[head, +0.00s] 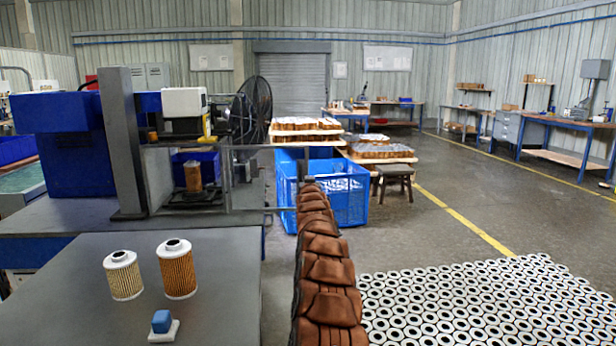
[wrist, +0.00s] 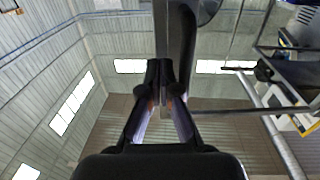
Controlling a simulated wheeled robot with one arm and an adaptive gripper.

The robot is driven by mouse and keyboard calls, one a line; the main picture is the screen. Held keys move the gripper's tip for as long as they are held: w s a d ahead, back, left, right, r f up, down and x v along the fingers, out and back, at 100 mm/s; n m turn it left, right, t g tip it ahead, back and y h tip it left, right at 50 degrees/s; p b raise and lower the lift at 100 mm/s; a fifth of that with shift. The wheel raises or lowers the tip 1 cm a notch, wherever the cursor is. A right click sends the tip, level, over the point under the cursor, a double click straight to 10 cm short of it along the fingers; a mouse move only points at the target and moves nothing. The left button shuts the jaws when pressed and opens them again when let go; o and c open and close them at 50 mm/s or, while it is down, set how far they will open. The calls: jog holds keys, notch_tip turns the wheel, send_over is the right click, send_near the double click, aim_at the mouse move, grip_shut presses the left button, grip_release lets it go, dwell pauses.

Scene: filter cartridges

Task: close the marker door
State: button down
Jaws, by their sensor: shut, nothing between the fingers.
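The marker (head: 160,150) is the machine on the left bench, with a grey column and a white head (head: 184,102). A filter cartridge (head: 193,177) stands inside it under the head. The marker door (head: 262,147) looks like a thin grey frame standing open, reaching out to the right from the machine. In the wrist view, its bar (wrist: 235,112) runs in from the right towards a dark upright bar (wrist: 180,45) by my fingers. My gripper (wrist: 162,68) is shut and empty, close to that upright bar; contact cannot be told. In the head view my arm hides most of the gripper.
Two filter cartridges (head: 123,275) (head: 177,269) and a small blue-topped block (head: 162,322) stand on the near grey table (head: 60,290). Blue crates (head: 349,192) and a stool (head: 392,180) are behind my arm.

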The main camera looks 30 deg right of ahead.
jog(key=shift+w+d+p, duration=0.35)
jog(key=shift+w+p, duration=0.25)
jog(key=shift+p, duration=0.65)
